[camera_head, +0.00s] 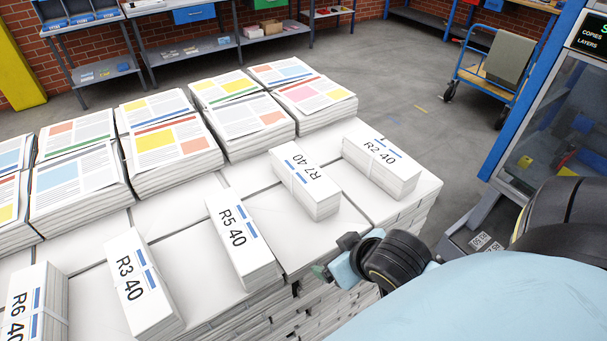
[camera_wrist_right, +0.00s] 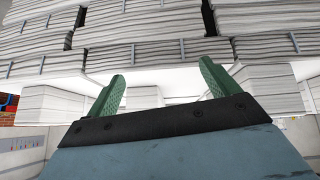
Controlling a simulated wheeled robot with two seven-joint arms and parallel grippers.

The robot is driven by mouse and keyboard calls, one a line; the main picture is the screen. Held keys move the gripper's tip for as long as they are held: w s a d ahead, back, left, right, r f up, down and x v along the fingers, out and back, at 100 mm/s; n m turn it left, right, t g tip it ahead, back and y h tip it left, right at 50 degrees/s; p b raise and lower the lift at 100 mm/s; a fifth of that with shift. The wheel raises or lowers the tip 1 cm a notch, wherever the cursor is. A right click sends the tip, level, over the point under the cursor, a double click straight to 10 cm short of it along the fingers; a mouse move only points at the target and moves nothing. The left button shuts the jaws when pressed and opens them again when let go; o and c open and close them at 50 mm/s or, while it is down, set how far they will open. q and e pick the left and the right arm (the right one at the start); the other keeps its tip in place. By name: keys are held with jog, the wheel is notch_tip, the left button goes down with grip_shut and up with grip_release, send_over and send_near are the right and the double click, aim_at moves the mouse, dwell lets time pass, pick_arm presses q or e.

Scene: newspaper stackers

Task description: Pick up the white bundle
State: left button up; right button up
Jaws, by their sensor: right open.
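Several white bundles with printed labels lie on the white tops of the paper stacks: R2 40 (camera_head: 380,163), R7 40 (camera_head: 306,184), R5 40 (camera_head: 240,238), R3 40 (camera_head: 142,283) and R6 40 (camera_head: 38,305). The task does not say which one is meant. My right gripper (camera_head: 322,271) is at the near edge of the stacks, below R7 and right of R5 in the picture, apart from both. In the right wrist view its green fingers (camera_wrist_right: 162,84) are spread with nothing between them. White paper blocks (camera_wrist_right: 145,97) show beyond them. My left gripper is out of view.
Taller newspaper piles with coloured front pages (camera_head: 170,146) stand behind the bundles. A blue-framed machine (camera_head: 560,120) stands at the right, a blue cart (camera_head: 495,75) behind it. Shelves (camera_head: 190,50) line the brick wall. The grey floor between is mostly clear.

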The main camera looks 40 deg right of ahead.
jog(key=w+d+r+t, duration=0.1)
jog(key=d+r, duration=0.1)
jog(key=w+d+r+t, duration=0.1)
jog(key=w+d+r, duration=0.1)
jog(key=shift+m+t+h, duration=0.3)
jog(key=shift+h, duration=0.1)
jog(key=w+d+r+t, duration=0.2)
jog(key=w+r+t, duration=0.2)
jog(key=r, duration=0.3)
send_near(302, 167)
jog(key=shift+w+d+r+y+b, duration=0.15)
jog(key=shift+w+d+y+b, duration=0.25)
jog(key=shift+w, duration=0.45)
jog(key=shift+f+p+x, duration=0.2)
jog(key=shift+f+x, duration=0.05)
jog(key=shift+x, duration=1.2)
jog(key=shift+f+p+x, duration=0.2)
jog(key=shift+f+x, duration=0.05)
jog(key=shift+x, duration=1.2)
jog(key=shift+s, duration=0.25)
jog(key=c, duration=1.8)
jog(key=shift+w+r, duration=0.1)
jog(key=shift+r, duration=0.05)
grip_shut()
notch_tip(302, 167, up, 10)
